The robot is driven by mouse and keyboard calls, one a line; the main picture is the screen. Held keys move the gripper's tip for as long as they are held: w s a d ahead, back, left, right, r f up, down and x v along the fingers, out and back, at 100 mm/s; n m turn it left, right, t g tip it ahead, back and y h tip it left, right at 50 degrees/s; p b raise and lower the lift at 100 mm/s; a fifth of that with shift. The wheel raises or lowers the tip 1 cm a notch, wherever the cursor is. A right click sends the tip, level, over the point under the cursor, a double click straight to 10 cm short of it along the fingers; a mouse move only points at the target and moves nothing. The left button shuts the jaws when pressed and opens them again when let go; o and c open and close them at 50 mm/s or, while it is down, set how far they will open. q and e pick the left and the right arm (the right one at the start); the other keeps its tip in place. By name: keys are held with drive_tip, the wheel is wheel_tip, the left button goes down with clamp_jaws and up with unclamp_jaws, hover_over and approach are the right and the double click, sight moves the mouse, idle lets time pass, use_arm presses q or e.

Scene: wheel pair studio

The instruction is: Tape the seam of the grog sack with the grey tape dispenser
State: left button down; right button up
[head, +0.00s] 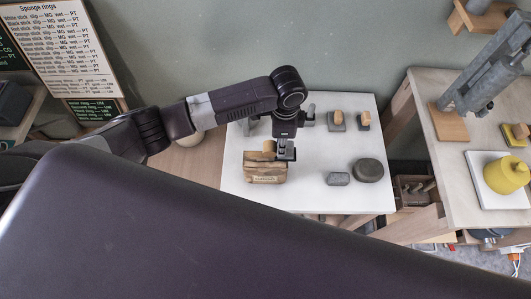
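A brown, lumpy sack-like thing with a pale label, which looks like the grog sack (264,170), lies on the white tabletop. My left gripper (286,152) points down at its upper right edge, touching or just above it; my own arm covers part of this area. A small grey part shows at the fingers, and I cannot tell if it is held or part of the gripper. No grey tape dispenser is clearly identifiable; a small grey block (338,179) lies to the right of the sack. My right gripper is not in view.
Two grey pieces with tan tops (337,121) (363,121) stand at the back right of the white table (310,195). A dark round thing (369,170) lies at its right. A wooden table (455,180) at the right bears a yellow pot (505,175).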

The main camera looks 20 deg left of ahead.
use_arm(q)
drive_tip(key=shift+d, duration=0.1)
drive_tip(key=shift+w+d, duration=0.1)
drive_tip(key=shift+d, duration=0.3)
drive_tip(key=shift+r, duration=1)
drive_tip(key=shift+r, duration=2)
